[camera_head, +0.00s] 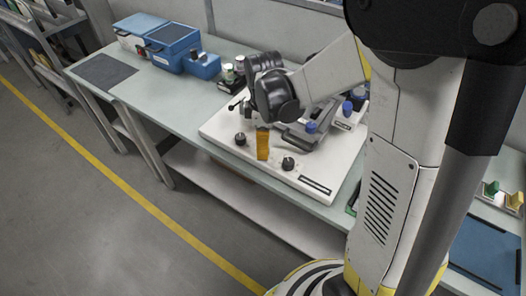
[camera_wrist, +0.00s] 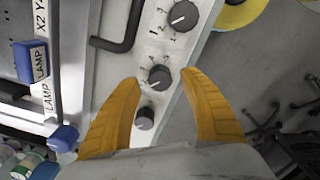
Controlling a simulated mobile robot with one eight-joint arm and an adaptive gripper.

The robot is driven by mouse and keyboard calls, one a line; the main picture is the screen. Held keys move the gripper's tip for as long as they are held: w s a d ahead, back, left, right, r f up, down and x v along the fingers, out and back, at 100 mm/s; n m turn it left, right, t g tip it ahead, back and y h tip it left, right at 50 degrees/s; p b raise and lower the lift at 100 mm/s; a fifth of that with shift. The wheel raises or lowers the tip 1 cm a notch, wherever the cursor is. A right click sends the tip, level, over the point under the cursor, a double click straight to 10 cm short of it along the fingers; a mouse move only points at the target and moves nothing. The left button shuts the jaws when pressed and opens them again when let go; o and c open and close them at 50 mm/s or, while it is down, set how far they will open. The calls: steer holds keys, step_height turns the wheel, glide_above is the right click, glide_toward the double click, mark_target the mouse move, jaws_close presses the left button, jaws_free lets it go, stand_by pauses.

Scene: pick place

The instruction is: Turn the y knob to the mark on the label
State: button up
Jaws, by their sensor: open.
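Three dark round knobs sit in a row along the white panel in the wrist view: an upper knob (camera_wrist: 183,16), a middle knob (camera_wrist: 160,77) and a lower knob (camera_wrist: 145,118). Each has a pale pointer line or marks; small digits surround the upper and middle ones. I cannot read which is the y knob. My gripper (camera_wrist: 161,79) is open, its yellow fingertips on either side of the middle knob, with no clear contact. In the head view my gripper (camera_head: 262,144) points down at the panel's front edge, between a left knob (camera_head: 240,139) and a right knob (camera_head: 288,163); it hides the middle one.
The white panel (camera_head: 215,128) lies on a grey-green bench (camera_head: 180,110). A blue LAMP block (camera_wrist: 30,62) and a black bent bar (camera_wrist: 128,38) stand beside the knobs. Blue boxes (camera_head: 172,46) stand further left. The bench's left end is mostly clear.

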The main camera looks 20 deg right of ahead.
steer(key=shift+f, duration=0.9)
jaws_close()
